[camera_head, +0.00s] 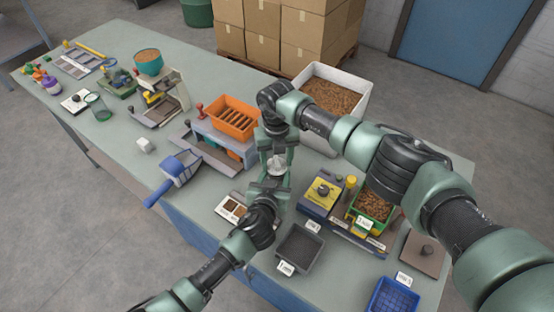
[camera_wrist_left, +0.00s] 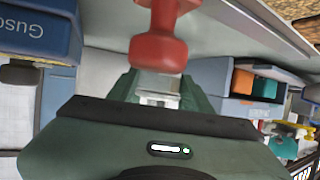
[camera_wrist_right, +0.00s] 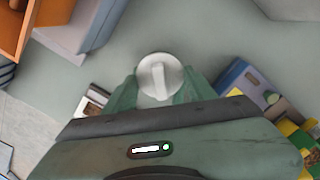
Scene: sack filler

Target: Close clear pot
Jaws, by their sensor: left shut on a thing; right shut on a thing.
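A white round lid with a raised grip bar (camera_wrist_right: 158,77) is between the fingers of my right gripper (camera_wrist_right: 157,92), which is shut on it. The lid also shows as a pale shape in the head view (camera_head: 278,164). My left gripper (camera_wrist_left: 157,95), shut on the clear pot (camera_wrist_left: 158,88), is just in front of and below the right one in the head view (camera_head: 268,185). The two grippers meet closely, pointing toward each other. The pot is mostly hidden by the fingers, and I cannot tell whether the lid touches its rim.
An orange slotted bin (camera_head: 232,118) and a white crate of brown bits (camera_head: 333,92) stand behind. A blue scoop (camera_head: 178,168) lies left. A dark tray (camera_head: 299,247), a green bin (camera_head: 373,206) and a blue basket (camera_head: 393,296) sit right.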

